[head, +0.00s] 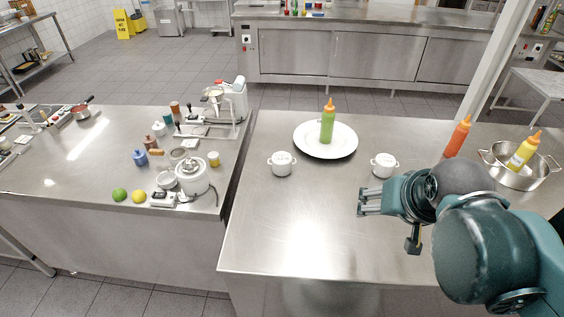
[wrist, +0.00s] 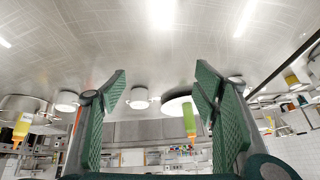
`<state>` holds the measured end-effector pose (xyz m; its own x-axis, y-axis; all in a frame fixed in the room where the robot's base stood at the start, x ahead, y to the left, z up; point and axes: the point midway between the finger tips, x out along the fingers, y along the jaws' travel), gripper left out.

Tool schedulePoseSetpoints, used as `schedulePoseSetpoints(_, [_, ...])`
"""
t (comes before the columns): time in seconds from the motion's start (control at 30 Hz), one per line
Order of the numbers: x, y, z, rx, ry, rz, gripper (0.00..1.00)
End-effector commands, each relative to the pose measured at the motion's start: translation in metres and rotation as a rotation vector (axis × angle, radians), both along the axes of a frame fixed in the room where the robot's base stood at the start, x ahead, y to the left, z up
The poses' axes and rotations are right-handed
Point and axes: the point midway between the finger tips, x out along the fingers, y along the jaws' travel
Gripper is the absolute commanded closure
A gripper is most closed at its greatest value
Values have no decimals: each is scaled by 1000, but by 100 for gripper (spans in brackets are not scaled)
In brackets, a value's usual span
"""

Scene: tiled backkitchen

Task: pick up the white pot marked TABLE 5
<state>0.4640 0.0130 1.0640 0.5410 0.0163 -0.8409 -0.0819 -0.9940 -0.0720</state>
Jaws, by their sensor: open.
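Two small white two-handled pots stand on the right steel table: a left pot (head: 281,165) left of the plate and a right pot (head: 384,165) right of it. Their markings are too small to read, so I cannot tell which is TABLE 5. My gripper (head: 364,203) is open and empty, in front of the right pot in the head view. In the wrist view the open fingers (wrist: 160,80) frame one white pot (wrist: 139,97) beyond them.
A white plate (head: 312,151) bears a green bottle (head: 327,124). An orange bottle (head: 458,137) and a steel pan (head: 496,173) holding a yellow bottle (head: 523,151) stand at the right. The front left of this table is clear. The left table (head: 70,180) holds several kitchen items.

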Motion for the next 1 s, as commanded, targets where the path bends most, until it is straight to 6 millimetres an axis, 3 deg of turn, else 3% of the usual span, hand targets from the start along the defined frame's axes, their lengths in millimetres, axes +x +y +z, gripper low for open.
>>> schedulePoseSetpoints(0.4, [50, 28, 34, 110, 92, -144, 40])
schedulePoseSetpoints(1.0, [122, 76, 56, 231, 225, -371, 40])
